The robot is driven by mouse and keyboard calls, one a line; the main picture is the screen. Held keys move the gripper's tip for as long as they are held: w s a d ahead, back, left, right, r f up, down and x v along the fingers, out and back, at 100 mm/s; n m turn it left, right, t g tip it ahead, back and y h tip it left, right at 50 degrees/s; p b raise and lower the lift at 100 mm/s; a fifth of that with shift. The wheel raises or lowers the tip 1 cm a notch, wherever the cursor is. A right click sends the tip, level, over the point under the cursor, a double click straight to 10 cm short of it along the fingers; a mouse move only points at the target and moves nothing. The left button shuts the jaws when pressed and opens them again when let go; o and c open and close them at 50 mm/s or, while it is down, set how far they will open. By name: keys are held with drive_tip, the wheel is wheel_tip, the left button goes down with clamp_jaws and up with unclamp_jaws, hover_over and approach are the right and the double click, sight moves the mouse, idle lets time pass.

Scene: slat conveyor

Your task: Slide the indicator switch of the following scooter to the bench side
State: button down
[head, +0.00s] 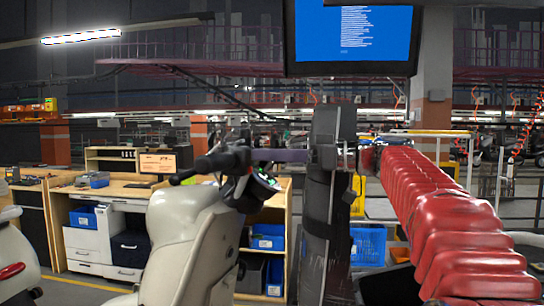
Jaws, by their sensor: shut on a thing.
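A cream scooter (183,240) stands upright left of centre in the head view, with its dark handlebar (218,162) at the top. My gripper (250,157) reaches in from the right at the end of my arm and is shut at the right part of the handlebar, by the dark controls. The indicator switch is too small and covered to make out, so its position cannot be told. The wooden workbench (130,190) is behind the scooter to the left.
Part of another pale scooter (14,262) shows at the left edge. A shelf with blue bins (267,237) stands behind the scooter. A blue-screen monitor (352,35) hangs above. Floor shows at lower left.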

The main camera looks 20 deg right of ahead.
drive_tip(key=c, duration=1.8)
unclamp_jaws()
drive_tip(key=shift+o, duration=0.2)
drive_tip(key=shift+d, duration=0.1)
drive_tip(key=v, duration=1.3)
drive_tip(key=shift+d, duration=0.3)
drive_tip(key=shift+s, duration=0.15)
